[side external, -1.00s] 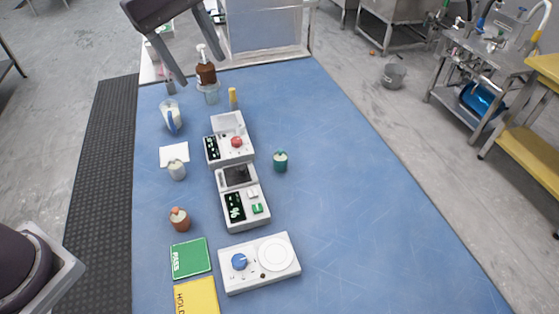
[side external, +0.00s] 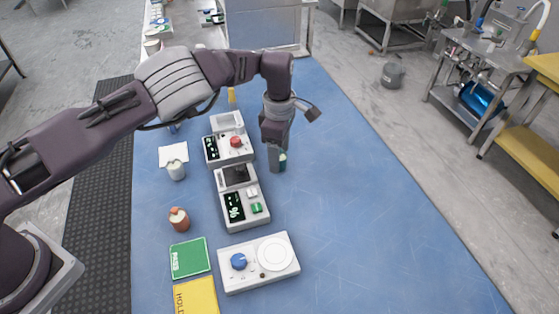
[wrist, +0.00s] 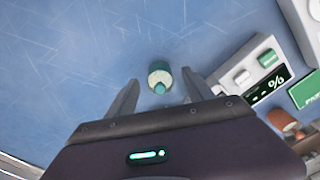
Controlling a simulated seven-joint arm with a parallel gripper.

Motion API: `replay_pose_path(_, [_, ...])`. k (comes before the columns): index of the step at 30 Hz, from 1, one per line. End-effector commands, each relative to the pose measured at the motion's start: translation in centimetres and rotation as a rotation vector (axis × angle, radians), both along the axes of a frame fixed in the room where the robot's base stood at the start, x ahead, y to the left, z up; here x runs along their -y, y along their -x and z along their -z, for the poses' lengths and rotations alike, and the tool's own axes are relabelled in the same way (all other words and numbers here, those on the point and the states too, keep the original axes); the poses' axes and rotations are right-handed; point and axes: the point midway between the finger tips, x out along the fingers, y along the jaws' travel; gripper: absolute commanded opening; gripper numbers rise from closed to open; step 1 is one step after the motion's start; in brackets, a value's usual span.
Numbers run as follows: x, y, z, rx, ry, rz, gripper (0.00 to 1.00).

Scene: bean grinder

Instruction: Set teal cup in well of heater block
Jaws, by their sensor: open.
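The teal cup (side external: 283,161), teal with a paler band, stands on the blue mat to the right of the white devices. In the wrist view the teal cup (wrist: 160,72) sits between the fingertips, with a gap to each finger. My gripper (side external: 277,160) points down at the cup, fingers open, and hides part of it in the side view. A white device (side external: 228,140) with a red knob, display and grey recess at its far end may be the heater block; its well is not clear to see.
A scale (side external: 243,207) with a dark pan and green button stands nearby. A white box with a blue knob (side external: 239,261) and round plate is nearer. The mat's right side (side external: 370,220) is clear.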

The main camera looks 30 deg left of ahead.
Motion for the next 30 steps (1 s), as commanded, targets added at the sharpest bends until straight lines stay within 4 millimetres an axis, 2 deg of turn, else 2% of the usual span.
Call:
replay_pose_path(4, [0.0, 0.0, 0.0, 0.000, 0.000, 0.000, 0.61])
replay_pose_path(5, [0.0, 0.0, 0.0, 0.000, 0.000, 0.000, 0.57])
replay_pose_path(12, [0.0, 0.0, 0.0, 0.000, 0.000, 0.000, 0.10])
replay_pose_path(14, [0.0, 0.0, 0.0, 0.000, 0.000, 0.000, 0.00])
replay_pose_path(20, [0.0, 0.0, -0.1, 0.000, 0.001, 0.000, 0.00])
replay_pose_path(23, [0.1, 0.0, -0.9, 0.001, 0.003, 0.000, 0.00])
replay_pose_path(30, [0.0, -0.1, -6.9, 0.003, 0.004, 0.000, 0.00])
